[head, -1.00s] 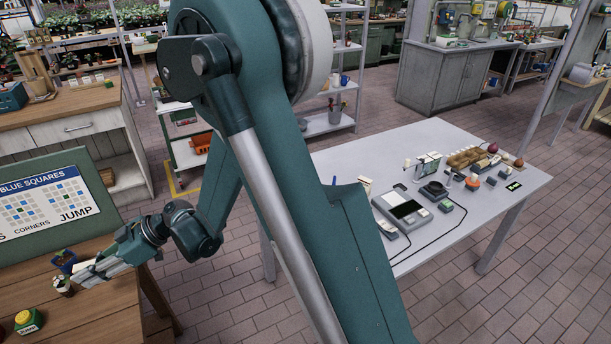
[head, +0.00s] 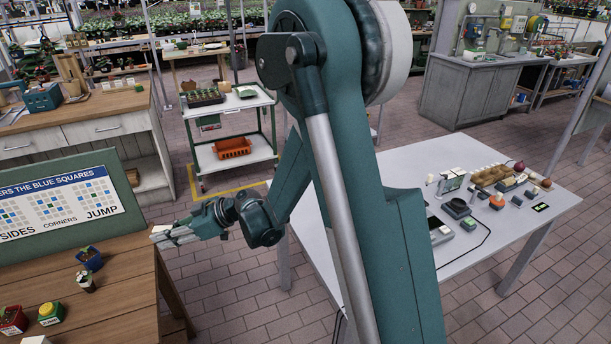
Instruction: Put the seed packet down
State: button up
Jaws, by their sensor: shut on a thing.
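My gripper (head: 176,235) shows in the head view at the right edge of the wooden bench (head: 125,262). Its jaws are shut on a small pale thing, which I take to be the seed packet (head: 160,232). The packet is small in this view and partly hidden by the fingers, so its print cannot be read. It appears at the bench's edge; I cannot tell whether it touches the wood.
A sign board (head: 62,208) rises behind. A grey table (head: 400,160) with devices stands right.

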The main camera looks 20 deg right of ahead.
jog(key=d+m+t+h, duration=0.3)
jog(key=d+m+t, duration=0.1)
jog(key=d, duration=2.4)
jog(key=w+d+m+t+h+p, duration=0.1)
jog(key=d+m+t+h, duration=0.2)
jog(key=d, duration=2.4)
jog(key=m+h, duration=0.1)
jog(key=m, duration=0.1)
jog(key=shift+w+d+r+m+t+h, duration=0.2)
jog(key=shift+d+m+t+h, duration=0.1)
jog(key=shift+d+t, duration=0.1)
jog(key=shift+f, duration=0.1)
jog(key=shift+f+b, duration=0.8)
jog(key=shift+f, duration=2.3)
jog(key=shift+f+b, duration=0.5)
jog(key=shift+f, duration=1.35)
jog(key=shift+f, duration=0.15)
